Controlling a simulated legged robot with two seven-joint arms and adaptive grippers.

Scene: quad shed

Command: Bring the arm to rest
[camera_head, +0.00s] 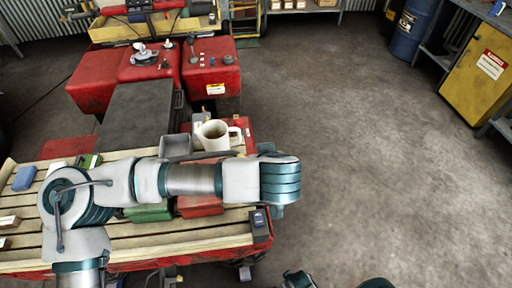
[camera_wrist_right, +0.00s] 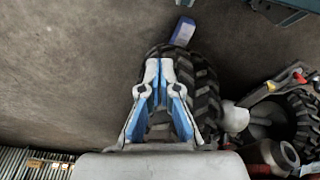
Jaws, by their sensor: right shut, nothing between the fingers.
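My left arm (camera_head: 190,180) reaches across the slatted wooden deck (camera_head: 200,235) in the head view, from the lower left to a rounded teal joint at the right. My left gripper does not show. My right gripper (camera_wrist_right: 160,68) shows only in the right wrist view. Its two grey and blue fingers are together at the tips, with nothing held. Behind them is a black knobbly tyre (camera_wrist_right: 205,85); I cannot tell the distance to it. At the bottom edge of the head view are small teal parts of my own body.
A white mug (camera_head: 213,136) stands on the red vehicle just beyond my left arm. A blue box (camera_head: 24,178) lies on the deck at left. A blue barrel (camera_head: 412,30) and yellow cabinet (camera_head: 478,75) stand at right. The floor (camera_head: 350,140) between is clear.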

